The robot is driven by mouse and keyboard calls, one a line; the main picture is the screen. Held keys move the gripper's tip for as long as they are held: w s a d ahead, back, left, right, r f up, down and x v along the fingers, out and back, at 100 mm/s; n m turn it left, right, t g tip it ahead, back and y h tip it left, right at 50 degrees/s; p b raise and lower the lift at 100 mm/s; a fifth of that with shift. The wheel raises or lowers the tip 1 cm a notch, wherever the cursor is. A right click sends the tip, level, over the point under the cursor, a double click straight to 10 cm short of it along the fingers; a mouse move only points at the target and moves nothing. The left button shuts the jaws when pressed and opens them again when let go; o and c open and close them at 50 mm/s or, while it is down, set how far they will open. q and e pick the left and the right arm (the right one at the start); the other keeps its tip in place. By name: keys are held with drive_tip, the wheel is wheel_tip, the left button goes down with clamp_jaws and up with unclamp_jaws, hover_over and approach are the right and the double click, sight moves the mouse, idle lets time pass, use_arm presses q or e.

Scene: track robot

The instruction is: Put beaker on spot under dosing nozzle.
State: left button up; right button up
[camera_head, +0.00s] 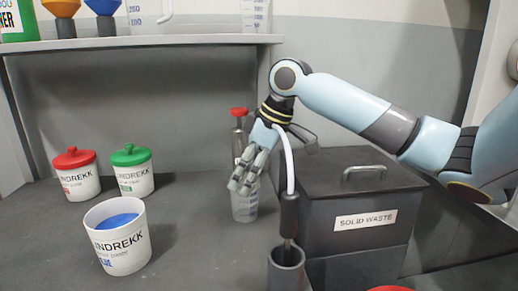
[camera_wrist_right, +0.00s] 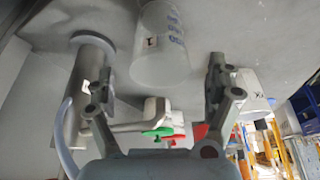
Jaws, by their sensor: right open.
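A clear beaker (camera_head: 244,207) with faint markings stands upright on the grey worktop in the head view, its upper part hidden behind my right fingers. My right gripper (camera_head: 242,182) comes down from above and overlaps it in that view. In the right wrist view the beaker (camera_wrist_right: 160,45) shows between the open fingers of my right gripper (camera_wrist_right: 158,85), beyond their tips, with space on both sides. A slim device with a red top (camera_head: 238,113) stands behind the gripper; I cannot tell whether it is the dosing nozzle. The spot is not identifiable. My left gripper is not in view.
A dark solid waste bin (camera_head: 345,255) stands right of the beaker. A grey cylinder (camera_head: 285,272) with a dark-handled tool and white tube (camera_head: 287,160) is in front. A white tub of blue powder (camera_head: 118,240) and red- and green-lidded jars (camera_head: 78,178) stand left. A shelf (camera_head: 140,42) runs above.

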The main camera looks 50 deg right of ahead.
drive_tip(key=p+v, duration=0.1)
drive_tip(key=v, duration=0.8)
